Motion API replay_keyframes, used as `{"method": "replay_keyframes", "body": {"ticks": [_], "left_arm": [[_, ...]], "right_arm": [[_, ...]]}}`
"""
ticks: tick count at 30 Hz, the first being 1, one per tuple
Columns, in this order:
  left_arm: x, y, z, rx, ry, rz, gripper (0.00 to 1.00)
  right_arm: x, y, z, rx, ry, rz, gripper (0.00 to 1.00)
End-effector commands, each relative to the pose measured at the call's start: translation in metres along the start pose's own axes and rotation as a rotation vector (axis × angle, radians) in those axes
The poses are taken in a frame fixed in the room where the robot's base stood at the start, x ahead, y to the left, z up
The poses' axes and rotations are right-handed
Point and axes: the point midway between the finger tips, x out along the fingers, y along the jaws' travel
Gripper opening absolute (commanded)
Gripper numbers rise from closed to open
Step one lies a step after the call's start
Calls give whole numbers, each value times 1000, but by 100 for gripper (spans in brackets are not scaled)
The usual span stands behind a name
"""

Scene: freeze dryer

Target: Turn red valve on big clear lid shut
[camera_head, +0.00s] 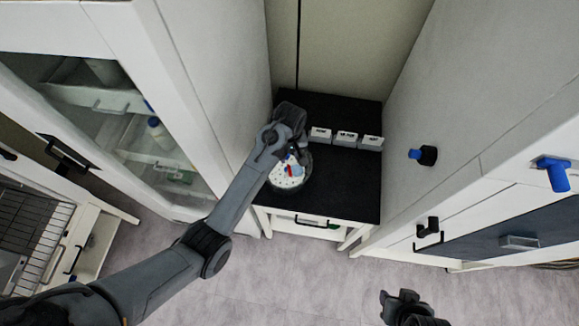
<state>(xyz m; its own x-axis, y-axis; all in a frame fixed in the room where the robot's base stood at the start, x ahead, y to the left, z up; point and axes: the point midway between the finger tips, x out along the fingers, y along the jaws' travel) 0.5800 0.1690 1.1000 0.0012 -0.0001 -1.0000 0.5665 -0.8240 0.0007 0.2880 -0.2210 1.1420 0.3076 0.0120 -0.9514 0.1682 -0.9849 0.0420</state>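The big clear lid (288,183) sits as a round, pale disc with several small red and blue marks, at the front left of the black-topped table. A small red part (289,170) on it looks like the valve; its setting is too small to tell. My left gripper (297,153) is right over the far side of the lid, beside the red part, and hides some of it. Its fingers are too dark and small to tell open from shut. My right gripper (400,300) is low in the picture, away from the table, with nothing visible in it.
A tall white cabinet (215,90) is close on the left. A white unit with blue knobs (416,155) is on the right. The tabletop's front right is clear.

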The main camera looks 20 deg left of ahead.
Motion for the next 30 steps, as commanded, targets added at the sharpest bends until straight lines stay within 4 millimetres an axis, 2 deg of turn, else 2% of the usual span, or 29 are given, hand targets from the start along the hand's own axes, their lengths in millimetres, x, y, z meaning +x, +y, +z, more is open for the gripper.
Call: {"method": "replay_keyframes", "body": {"ticks": [9,15,21,30], "left_arm": [[52,-1,1,0,-3,-3,38],[76,-1,0,0,-2,-2,38],[87,-1,1,0,-1,-1,38],[89,-1,1,0,-1,0,38]], "right_arm": [[-5,-2,-2,6,2,-7,43],[-5,-3,-2,10,2,-10,43],[-5,-4,-2,10,1,-11,43],[-4,-3,-1,7,0,-9,43]]}}
